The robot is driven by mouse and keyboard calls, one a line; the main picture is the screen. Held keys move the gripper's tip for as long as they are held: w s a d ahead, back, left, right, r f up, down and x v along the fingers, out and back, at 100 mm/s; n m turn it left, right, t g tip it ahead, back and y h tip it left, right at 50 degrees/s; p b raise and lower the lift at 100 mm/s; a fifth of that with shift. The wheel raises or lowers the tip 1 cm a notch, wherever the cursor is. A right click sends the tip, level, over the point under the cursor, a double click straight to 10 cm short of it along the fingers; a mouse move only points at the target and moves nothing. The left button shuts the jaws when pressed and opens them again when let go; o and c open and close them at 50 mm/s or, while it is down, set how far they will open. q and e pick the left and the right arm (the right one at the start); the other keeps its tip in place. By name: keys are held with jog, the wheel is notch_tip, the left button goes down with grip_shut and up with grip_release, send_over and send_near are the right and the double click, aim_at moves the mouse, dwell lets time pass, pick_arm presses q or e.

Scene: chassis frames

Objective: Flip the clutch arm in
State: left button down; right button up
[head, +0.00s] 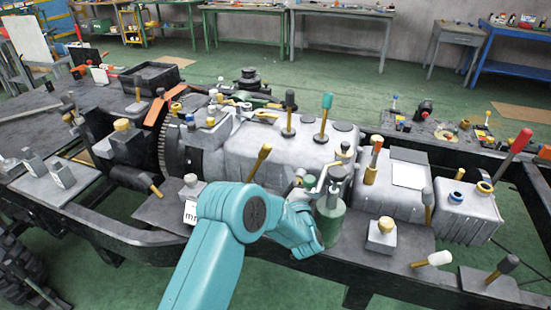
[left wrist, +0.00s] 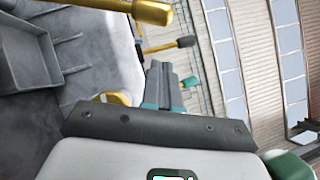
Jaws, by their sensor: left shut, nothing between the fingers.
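Several levers stand on the grey gearbox housing (head: 270,140), and I cannot tell for sure which one is the clutch arm. My left gripper (left wrist: 163,70) is shut and empty in the left wrist view. A yellow-ended lever (left wrist: 150,12) crosses above it there, and a dark-tipped lever (left wrist: 170,45) passes just beyond the fingertips. In the head view my teal left arm reaches the near side of the housing, and its fingers are mostly hidden among the parts. My right gripper is not in view.
A green cylinder (head: 328,222) stands right beside my left wrist. A red-handled lever (head: 512,152) rises at the right.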

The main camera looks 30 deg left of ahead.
pick_arm(q)
jog(key=a, duration=0.1)
jog(key=w+a+r, duration=0.1)
jog(key=a, duration=0.1)
jog(key=a+r+p, duration=0.1)
jog(key=a, duration=0.1)
jog(key=shift+w+a, duration=0.15)
jog(key=shift+w, duration=0.2)
jog(key=shift+a+r, duration=0.1)
jog(key=shift+r, duration=0.05)
